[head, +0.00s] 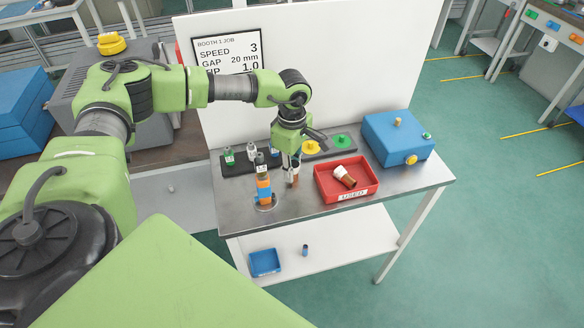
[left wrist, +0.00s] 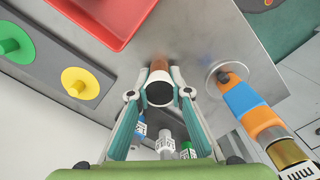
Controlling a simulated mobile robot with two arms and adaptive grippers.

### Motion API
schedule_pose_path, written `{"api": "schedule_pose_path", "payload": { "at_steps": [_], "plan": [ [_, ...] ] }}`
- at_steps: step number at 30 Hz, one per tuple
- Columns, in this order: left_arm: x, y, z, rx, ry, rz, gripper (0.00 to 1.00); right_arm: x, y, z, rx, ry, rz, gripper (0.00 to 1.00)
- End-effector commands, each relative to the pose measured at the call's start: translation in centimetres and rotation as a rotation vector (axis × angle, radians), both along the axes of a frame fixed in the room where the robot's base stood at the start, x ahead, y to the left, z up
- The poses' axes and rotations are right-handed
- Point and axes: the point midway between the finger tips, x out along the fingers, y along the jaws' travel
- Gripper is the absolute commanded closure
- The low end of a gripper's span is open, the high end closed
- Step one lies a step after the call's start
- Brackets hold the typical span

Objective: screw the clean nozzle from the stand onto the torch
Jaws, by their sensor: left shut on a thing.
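My left gripper (head: 291,163) points down over the table and is shut on a nozzle (head: 294,178). In the left wrist view the gripper (left wrist: 160,86) has its fingers on both sides of the nozzle (left wrist: 159,92), which shows a white rim, a dark opening and a copper-coloured body. The torch (head: 264,186), banded orange and blue, stands upright in a round metal base, left of the gripper and apart from the nozzle. It shows at the right of the left wrist view (left wrist: 242,99). My right gripper is not in view.
A red USED tray (head: 353,196) holds a brown-and-white used nozzle. Yellow (head: 311,147) and green (head: 342,141) pegs stand behind on a dark strip, with small labelled bottles (head: 229,156) at the left. A blue box (head: 397,138) stands at the right. A white panel rises behind.

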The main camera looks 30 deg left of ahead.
Motion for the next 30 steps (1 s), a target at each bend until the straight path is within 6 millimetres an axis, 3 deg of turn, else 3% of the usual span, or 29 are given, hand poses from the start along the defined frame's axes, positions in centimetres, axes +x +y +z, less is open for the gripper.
{"api": "schedule_pose_path", "payload": {
  "at_steps": [1,3,18,25,30],
  "plan": [
    [0.0,0.0,-0.1,0.0,0.0,0.0,0.77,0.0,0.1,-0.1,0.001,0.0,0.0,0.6],
    [0.0,0.0,-0.1,0.0,0.0,0.0,0.65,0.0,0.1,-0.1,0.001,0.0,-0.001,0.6],
    [0.1,0.0,0.4,-0.002,-0.004,0.001,0.65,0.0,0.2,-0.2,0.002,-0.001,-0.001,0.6],
    [0.0,0.3,5.1,-0.002,-0.007,0.0,0.65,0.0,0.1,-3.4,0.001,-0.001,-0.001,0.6],
    [0.0,0.2,9.5,-0.001,-0.005,0.0,0.65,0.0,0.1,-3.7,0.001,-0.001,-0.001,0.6]
  ]
}}
